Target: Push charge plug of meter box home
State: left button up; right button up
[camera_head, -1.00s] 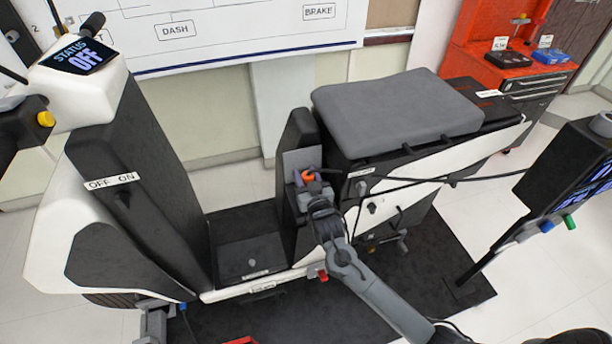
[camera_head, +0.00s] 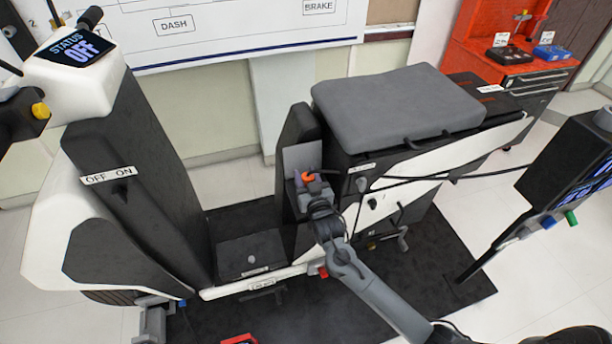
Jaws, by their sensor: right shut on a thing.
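The charge plug (camera_head: 308,177) shows as a small orange piece at the grey upright plate on the scooter's body, left of the seat. My right gripper (camera_head: 307,186) is shut on it, and my arm reaches up from the lower right. The gripper hides most of the plug and the socket, so I cannot tell how deep it sits. A black cable (camera_head: 430,179) runs from the plug area to the right, toward the meter box (camera_head: 572,170), a dark box with a lit display on a post. My left gripper is not in view.
The scooter stands on a black mat (camera_head: 440,262), with its grey seat (camera_head: 398,108) beside my right gripper. A red tool cabinet (camera_head: 500,60) stands at the back right.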

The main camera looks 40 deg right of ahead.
jog(key=shift+f+b, duration=0.4)
jog(key=shift+f, duration=0.55)
jog(key=o, duration=1.1)
jog(key=shift+o, duration=0.4)
jog(key=shift+s+a+r, duration=0.1)
jog(key=shift+s+a, duration=0.1)
jog(key=shift+s, duration=0.25)
jog(key=p+v, duration=0.2)
jog(key=v, duration=0.7)
jog(key=shift+s+p, duration=0.4)
jog(key=shift+a, duration=0.1)
